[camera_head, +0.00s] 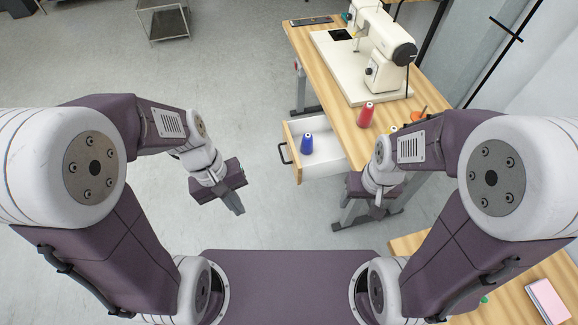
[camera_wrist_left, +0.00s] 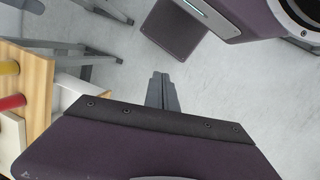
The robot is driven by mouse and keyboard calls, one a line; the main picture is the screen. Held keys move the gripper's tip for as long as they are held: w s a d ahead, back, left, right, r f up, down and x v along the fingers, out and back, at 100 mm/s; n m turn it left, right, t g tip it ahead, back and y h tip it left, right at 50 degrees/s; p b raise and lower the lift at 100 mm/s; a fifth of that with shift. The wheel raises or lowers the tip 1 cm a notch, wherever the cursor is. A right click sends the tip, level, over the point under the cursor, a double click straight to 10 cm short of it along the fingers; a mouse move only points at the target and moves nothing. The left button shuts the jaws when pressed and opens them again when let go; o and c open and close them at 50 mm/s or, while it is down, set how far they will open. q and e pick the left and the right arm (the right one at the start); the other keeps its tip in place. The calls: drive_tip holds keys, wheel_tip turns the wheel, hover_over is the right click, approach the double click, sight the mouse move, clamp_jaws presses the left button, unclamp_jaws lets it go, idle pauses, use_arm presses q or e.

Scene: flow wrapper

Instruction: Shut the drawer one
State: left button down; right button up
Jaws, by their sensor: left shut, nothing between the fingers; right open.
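The white drawer (camera_head: 322,165) under the wooden table stands pulled out to the left in the head view. Its dark handle (camera_head: 283,153) is on its left-hand front. A blue thread spool (camera_head: 307,144) stands inside it. My left gripper (camera_head: 238,207) is shut and empty, in free air to the left of the drawer and nearer to me, apart from the handle. Its closed fingers also show in the left wrist view (camera_wrist_left: 162,92). My right gripper (camera_head: 378,203) is by the near end of the table, to the right of the drawer; its fingers are small and partly hidden.
The wooden table (camera_head: 318,62) carries a cream sewing machine (camera_head: 372,55), a red spool (camera_head: 366,114) and an orange item (camera_head: 418,114). Another wooden surface with a pink notebook (camera_head: 548,301) is at the lower right. Open floor lies left of the drawer.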

use_arm(q)
drive_tip(key=w+d+f+n+g+h+b, duration=0.1)
drive_tip(key=w+d+f+n+h+b, duration=0.2)
drive_tip(key=w+d+n+h+b, duration=0.8)
drive_tip(key=w+a+f+n+t+h+b, duration=0.2)
drive_tip(key=w+a+f+t+b, duration=0.15)
drive_tip(key=w+f, duration=0.35)
drive_tip(key=w+a+f+n+t+h+b, duration=0.1)
drive_tip(key=w+a+f+t+h+b, duration=0.1)
drive_tip(key=w+a+f+b, duration=0.55)
drive_tip(key=n+t, duration=0.2)
drive_tip(key=n, duration=0.1)
approach(297, 169)
drive_tip(key=shift+g, duration=0.25)
drive_tip(key=b+x, duration=0.1)
drive_tip(key=x, duration=0.2)
drive_tip(key=b+x, duration=0.1)
drive_tip(key=x, duration=0.3)
drive_tip(key=shift+w+a, duration=0.1)
drive_tip(key=shift+w, duration=0.1)
